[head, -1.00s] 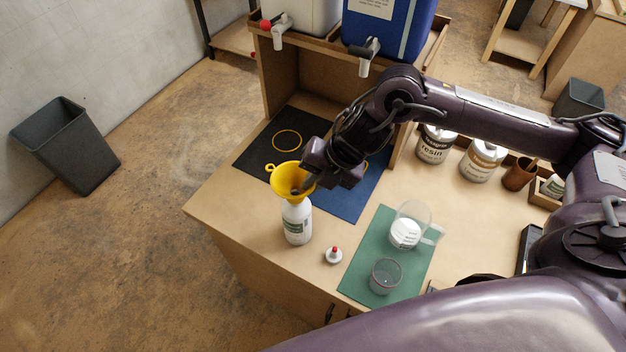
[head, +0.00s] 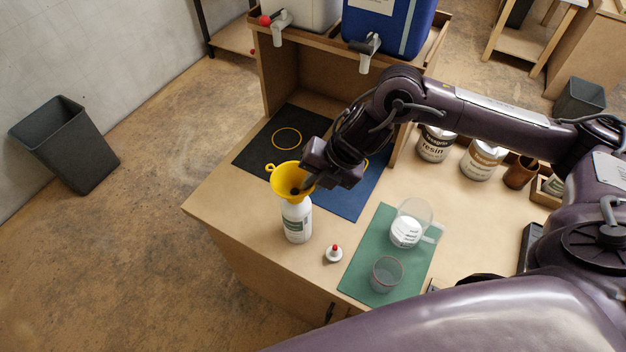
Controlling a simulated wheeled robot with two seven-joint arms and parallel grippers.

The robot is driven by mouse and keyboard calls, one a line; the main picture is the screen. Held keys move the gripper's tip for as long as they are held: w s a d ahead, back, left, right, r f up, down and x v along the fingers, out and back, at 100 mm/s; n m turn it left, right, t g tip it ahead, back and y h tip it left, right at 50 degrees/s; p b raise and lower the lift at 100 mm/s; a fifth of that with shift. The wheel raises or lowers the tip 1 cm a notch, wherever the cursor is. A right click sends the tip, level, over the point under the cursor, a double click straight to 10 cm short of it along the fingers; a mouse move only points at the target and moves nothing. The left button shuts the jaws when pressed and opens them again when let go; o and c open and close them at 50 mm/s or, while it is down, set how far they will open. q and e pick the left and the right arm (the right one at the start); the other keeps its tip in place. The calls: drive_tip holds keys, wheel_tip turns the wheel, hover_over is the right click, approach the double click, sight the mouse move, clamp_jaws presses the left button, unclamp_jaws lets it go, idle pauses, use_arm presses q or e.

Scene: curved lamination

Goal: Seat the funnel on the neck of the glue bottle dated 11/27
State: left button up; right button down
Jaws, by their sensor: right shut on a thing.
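The yellow funnel (head: 284,176) is upright over the white glue bottle (head: 297,224), its lower end at the bottle's neck. I cannot tell how deep the spout sits in the neck. The bottle stands upright on the wooden bench and has a green and white label; its date is too small to read. My right gripper (head: 307,185) is shut on the funnel at the right side of its rim. A white cap with a red tip (head: 334,253) stands on the bench to the right of the bottle. My left gripper is not in view.
A green mat (head: 362,270) holds a clear measuring jug (head: 411,224) and a small clear cup (head: 386,274). A black mat (head: 257,147) and a blue mat (head: 349,204) lie behind the bottle. Resin cans (head: 434,144) stand at the right. The bench's left edge is near the bottle.

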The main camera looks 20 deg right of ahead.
drive_tip(key=shift+f+b, duration=0.4)
drive_tip(key=shift+f, duration=0.05)
idle(0.4)
drive_tip(key=c, duration=1.5)
unclamp_jaws()
drive_tip(key=shift+r, duration=0.1)
drive_tip(key=b+v, duration=0.2)
drive_tip(key=v, duration=0.5)
drive_tip(key=shift+s+r, duration=0.2)
drive_tip(key=shift+r, duration=0.05)
